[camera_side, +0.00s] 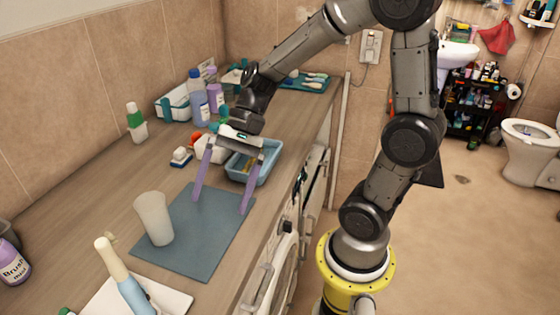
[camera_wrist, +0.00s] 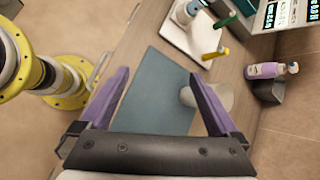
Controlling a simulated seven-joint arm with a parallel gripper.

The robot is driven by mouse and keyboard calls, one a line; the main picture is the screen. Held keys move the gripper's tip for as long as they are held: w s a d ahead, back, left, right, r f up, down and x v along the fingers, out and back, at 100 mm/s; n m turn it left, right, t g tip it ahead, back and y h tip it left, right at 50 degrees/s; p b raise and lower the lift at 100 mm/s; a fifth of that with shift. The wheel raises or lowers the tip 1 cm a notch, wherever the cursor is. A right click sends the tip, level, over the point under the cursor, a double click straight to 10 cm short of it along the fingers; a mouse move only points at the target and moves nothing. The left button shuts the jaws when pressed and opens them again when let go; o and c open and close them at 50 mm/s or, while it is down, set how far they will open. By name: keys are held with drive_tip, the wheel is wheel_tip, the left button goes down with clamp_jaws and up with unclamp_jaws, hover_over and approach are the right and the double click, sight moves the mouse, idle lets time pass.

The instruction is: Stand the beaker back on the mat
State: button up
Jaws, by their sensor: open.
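The beaker (camera_side: 154,220) is a plain off-white cup, wider at the top. It looks upright at the left edge of the blue-grey mat (camera_side: 205,235); I cannot tell whether its whole base is on the mat. My gripper (camera_side: 220,205) is open and empty, pointing down over the far part of the mat, apart from the beaker. In the wrist view, the mat (camera_wrist: 155,85) lies between the purple fingers of my gripper (camera_wrist: 160,73). The beaker (camera_wrist: 218,98) is at the mat's right edge there, partly hidden by the right finger.
A white tray (camera_side: 178,301) with a blue-and-cream handled item (camera_side: 125,275) lies in front of the mat. A blue bin (camera_side: 262,165) stands just behind my gripper. Bottles (camera_side: 198,97) and small items crowd the back. The counter left of the beaker is mostly clear.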

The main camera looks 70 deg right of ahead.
drive_tip(key=s+d+r+n+t+h, duration=0.4)
drive_tip(key=s+d+n+h, duration=0.3)
drive_tip(key=s+n, duration=0.3)
drive_tip(key=shift+r+n+h, duration=0.3)
drive_tip(key=shift+n+h, duration=0.2)
drive_tip(key=shift+n, duration=0.7)
